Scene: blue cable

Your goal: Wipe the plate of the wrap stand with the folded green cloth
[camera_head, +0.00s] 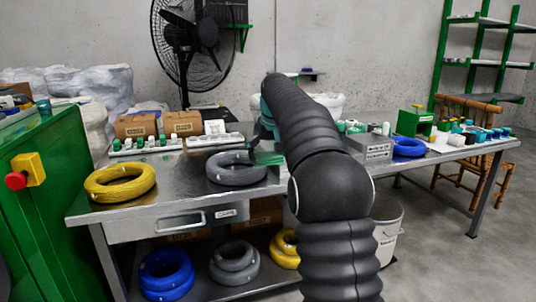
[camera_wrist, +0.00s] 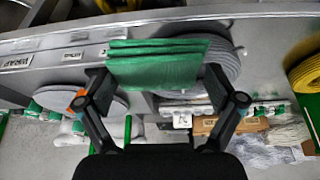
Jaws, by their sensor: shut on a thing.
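The folded green cloth (camera_wrist: 157,62) is held between the two fingers of my gripper (camera_wrist: 156,76). In the head view the cloth (camera_head: 268,158) shows as a small green patch beside the grey cable coil, under my gripper (camera_head: 264,146). A round grey plate (camera_wrist: 112,106), which looks like the plate of the wrap stand, lies left of the cloth in the wrist view, partly behind the left finger. A WRAP label (camera_wrist: 17,62) is on a strip nearby. In the head view my arm hides the plate. I cannot tell whether the cloth touches anything below it.
A grey cable coil (camera_head: 236,168) lies close left of my gripper, and a yellow coil (camera_head: 120,183) further left on the metal table (camera_head: 185,208). Cardboard boxes (camera_head: 183,122) and connector strips stand behind. A grey box (camera_head: 368,147) and a blue coil (camera_head: 408,147) are at right.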

